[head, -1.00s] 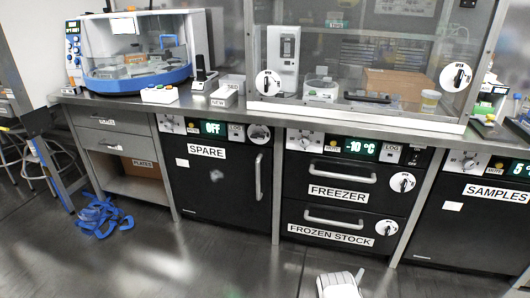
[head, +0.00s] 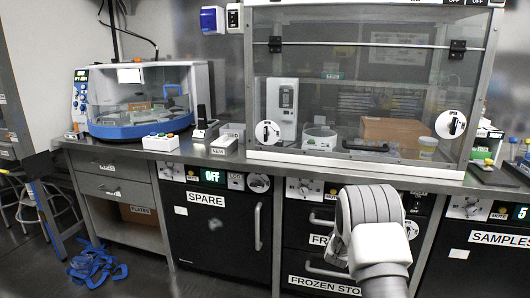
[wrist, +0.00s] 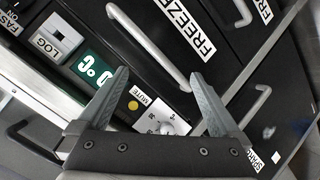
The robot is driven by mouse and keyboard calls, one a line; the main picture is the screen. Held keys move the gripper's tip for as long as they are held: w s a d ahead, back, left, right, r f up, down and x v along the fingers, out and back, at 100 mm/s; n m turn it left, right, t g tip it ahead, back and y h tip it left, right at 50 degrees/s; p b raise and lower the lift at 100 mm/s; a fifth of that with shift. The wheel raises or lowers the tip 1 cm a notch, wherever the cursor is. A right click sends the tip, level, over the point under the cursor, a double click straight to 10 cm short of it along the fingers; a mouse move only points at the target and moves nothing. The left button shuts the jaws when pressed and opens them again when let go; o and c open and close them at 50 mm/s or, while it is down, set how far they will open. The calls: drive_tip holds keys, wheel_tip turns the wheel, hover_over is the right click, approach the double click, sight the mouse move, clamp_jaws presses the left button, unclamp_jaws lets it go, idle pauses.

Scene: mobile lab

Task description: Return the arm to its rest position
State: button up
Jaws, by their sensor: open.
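My arm (head: 372,240) rises at the lower right of the head view, in front of the freezer drawers. My gripper (wrist: 162,98) shows in the wrist view with its two grey fingers spread apart and nothing between them. Behind the fingers are the freezer front (wrist: 225,45), its handle, and a panel with a green display and a MUTE knob. The fingertips are not clearly visible in the head view.
The spare unit (head: 215,235) stands left of the freezer, and the samples unit (head: 475,262) stands right. A glass-fronted hood (head: 365,165) and a blue-based machine (head: 140,128) sit on the counter. Blue straps (head: 95,265) lie on the floor at left.

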drive_tip(key=s+a+r+m+g+y, duration=0.1)
drive_tip(key=s+a+r+y, duration=0.1)
drive_tip(key=s+a+r, duration=0.55)
drive_tip(key=s+a+r+m+g+y, duration=0.1)
drive_tip(key=s+a+r+y, duration=0.1)
drive_tip(key=s+r, duration=1)
drive_tip(key=s+a+r+m+g, duration=0.1)
drive_tip(key=s+r, duration=0.1)
drive_tip(key=s, duration=0.8)
drive_tip(key=s+a+r+m+g, duration=0.1)
drive_tip(key=s+r+g, duration=0.1)
drive_tip(key=s, duration=0.8)
drive_tip(key=s+a+r+g, duration=0.1)
drive_tip(key=s+r, duration=0.1)
drive_tip(key=s, duration=0.8)
wheel_tip(320, 180, up, 28)
drive_tip(key=p, duration=2.8)
drive_tip(key=shift+w+y+p, duration=0.3)
drive_tip(key=shift+w, duration=0.1)
drive_tip(key=shift+c, duration=0.3)
